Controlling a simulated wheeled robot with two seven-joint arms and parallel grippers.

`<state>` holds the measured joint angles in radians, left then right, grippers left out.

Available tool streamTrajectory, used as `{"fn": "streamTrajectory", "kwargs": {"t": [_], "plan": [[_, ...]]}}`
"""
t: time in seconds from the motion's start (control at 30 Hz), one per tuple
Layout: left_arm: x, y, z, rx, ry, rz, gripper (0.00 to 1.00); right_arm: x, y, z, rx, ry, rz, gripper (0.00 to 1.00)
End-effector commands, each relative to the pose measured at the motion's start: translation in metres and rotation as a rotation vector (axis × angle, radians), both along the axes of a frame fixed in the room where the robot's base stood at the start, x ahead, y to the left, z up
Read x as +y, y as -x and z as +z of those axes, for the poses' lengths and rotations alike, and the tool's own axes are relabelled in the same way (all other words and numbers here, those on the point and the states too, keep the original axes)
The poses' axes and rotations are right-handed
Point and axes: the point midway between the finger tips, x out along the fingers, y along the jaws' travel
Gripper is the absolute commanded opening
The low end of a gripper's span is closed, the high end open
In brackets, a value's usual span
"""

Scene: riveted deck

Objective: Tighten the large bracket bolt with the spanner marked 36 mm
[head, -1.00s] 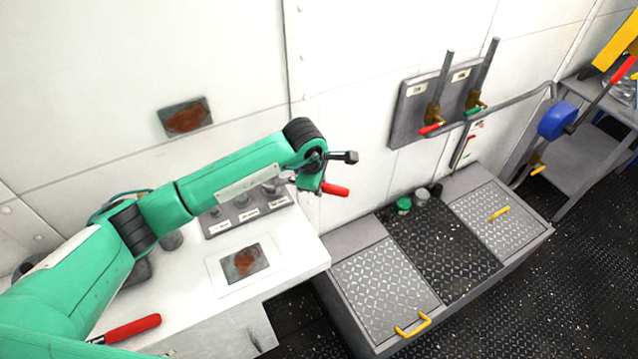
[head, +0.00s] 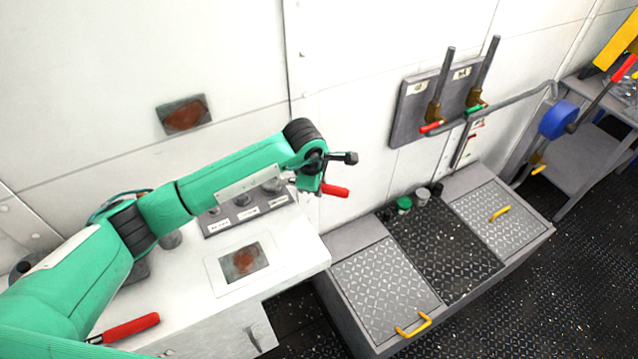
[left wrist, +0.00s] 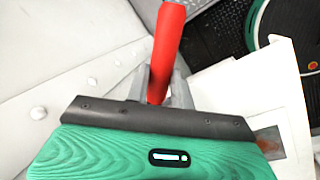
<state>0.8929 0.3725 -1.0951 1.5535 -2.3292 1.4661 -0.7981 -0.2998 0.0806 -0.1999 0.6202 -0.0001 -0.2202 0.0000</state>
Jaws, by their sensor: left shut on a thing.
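My left gripper (left wrist: 162,90) is shut on a red handle (left wrist: 168,45), which stands out beyond its jaws in the left wrist view. In the head view this red handle (head: 336,190) shows just past my wrist, above the bench's right end. The rest of the held tool is hidden, and no size mark on it shows. Another red-handled tool (head: 130,328) lies on the white bench at the front left, partly behind my arm. I cannot pick out the large bracket bolt. My right gripper is not in view.
A grey labelled board with round metal pieces (head: 243,200) stands on the white bench (head: 300,262), partly behind my arm. A wall panel (head: 407,112) with two upright levers is at right. A low locker (head: 378,290) with tread-plate lids and yellow handles stands below it.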

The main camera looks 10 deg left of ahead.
Motion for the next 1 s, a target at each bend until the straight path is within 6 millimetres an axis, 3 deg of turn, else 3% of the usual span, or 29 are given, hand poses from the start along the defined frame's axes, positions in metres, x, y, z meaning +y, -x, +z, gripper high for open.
{"fn": "streamTrajectory", "kwargs": {"t": [1.0], "plan": [[0.000, 0.000, -0.015, -0.001, 0.000, 0.000, 0.00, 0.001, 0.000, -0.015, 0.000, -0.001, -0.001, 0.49]]}}
